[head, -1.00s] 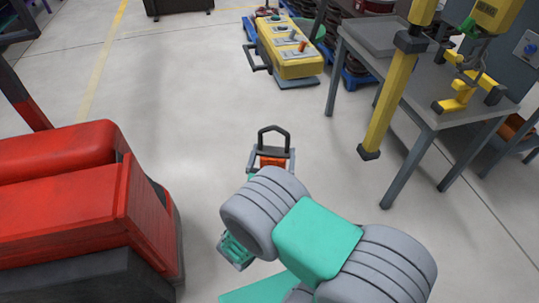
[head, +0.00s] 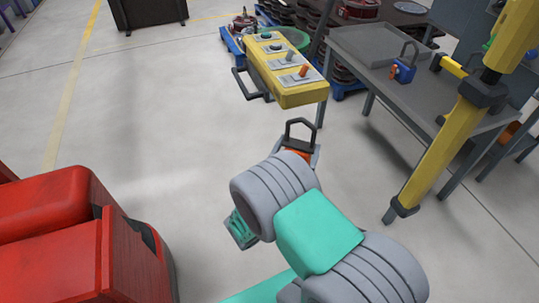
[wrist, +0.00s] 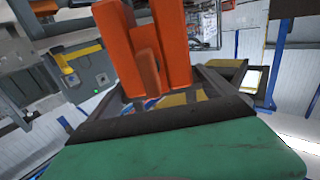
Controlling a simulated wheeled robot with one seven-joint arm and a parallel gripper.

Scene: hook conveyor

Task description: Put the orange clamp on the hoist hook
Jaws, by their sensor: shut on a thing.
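The orange clamp (head: 289,154) has a black loop handle (head: 301,122) pointing up. My gripper (head: 297,150) is shut on the clamp and holds it out ahead of me; my grey wrist hides much of both in the head view. In the wrist view the orange clamp (wrist: 150,50) fills the upper middle, beyond my gripper's dark bars. A yellow post with black collars (head: 445,140) stands to the right, apart from the clamp. I cannot make out the hoist hook for certain; a yellow bent shape (wrist: 64,65) shows at left in the wrist view.
A yellow control box (head: 285,70) with coloured knobs is beyond the clamp. A grey table (head: 455,100) at right carries a tray and a blue clamp (head: 403,71). A red machine (head: 85,245) stands close at left. The floor (head: 150,120) between is clear.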

